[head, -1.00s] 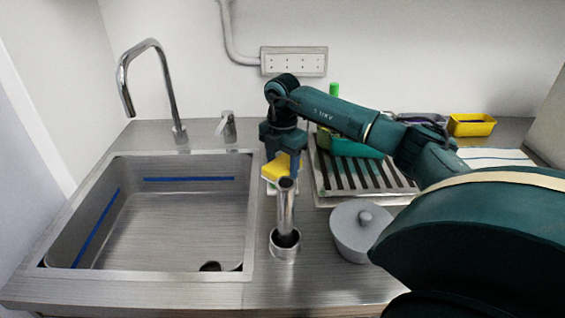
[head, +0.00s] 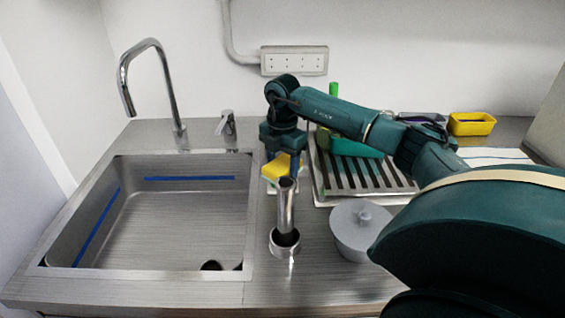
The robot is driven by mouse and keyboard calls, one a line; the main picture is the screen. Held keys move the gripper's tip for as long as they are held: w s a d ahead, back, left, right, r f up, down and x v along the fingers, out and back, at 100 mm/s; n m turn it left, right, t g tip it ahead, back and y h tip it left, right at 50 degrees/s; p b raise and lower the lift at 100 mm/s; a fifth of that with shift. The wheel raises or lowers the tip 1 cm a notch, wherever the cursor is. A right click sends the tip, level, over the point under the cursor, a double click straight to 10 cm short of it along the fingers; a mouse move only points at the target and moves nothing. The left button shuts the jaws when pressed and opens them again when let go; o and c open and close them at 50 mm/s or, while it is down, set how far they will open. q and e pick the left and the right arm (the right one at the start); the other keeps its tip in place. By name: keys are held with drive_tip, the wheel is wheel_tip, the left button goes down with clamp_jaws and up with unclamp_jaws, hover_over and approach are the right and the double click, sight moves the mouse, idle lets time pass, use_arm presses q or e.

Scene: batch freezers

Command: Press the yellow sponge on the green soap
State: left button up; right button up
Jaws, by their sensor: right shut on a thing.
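The yellow sponge (head: 275,169) is between the fingers of my right gripper (head: 283,163), beside the right rim of the sink. My right gripper is shut on it and points down. A small pale patch shows just below the sponge, partly hidden behind the metal cylinder in front. I cannot make out the green soap for certain, nor whether the sponge touches it. My left gripper is not in view.
The steel sink (head: 165,215) lies open and empty at left, with a tap (head: 165,85) behind it. A metal cylinder (head: 286,210) stands in front of the sponge. A grey lidded pot (head: 358,238), a slatted drying rack (head: 345,180) and a yellow box (head: 471,124) are at right.

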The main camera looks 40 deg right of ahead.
sight(283, 163)
drive_tip(key=shift+f, duration=0.15)
idle(0.4)
drive_tip(key=shift+r+p, duration=0.65)
drive_tip(key=shift+r, duration=0.05)
drive_tip(key=shift+r+p, duration=0.3)
drive_tip(key=shift+r, duration=0.1)
wheel_tip(283, 163, up, 2)
drive_tip(key=shift+r+p, duration=0.1)
drive_tip(key=shift+p, duration=0.8)
drive_tip(key=shift+r+p, duration=0.85)
drive_tip(key=shift+r, duration=0.1)
drive_tip(key=shift+r+p, duration=0.4)
drive_tip(key=shift+r, duration=0.1)
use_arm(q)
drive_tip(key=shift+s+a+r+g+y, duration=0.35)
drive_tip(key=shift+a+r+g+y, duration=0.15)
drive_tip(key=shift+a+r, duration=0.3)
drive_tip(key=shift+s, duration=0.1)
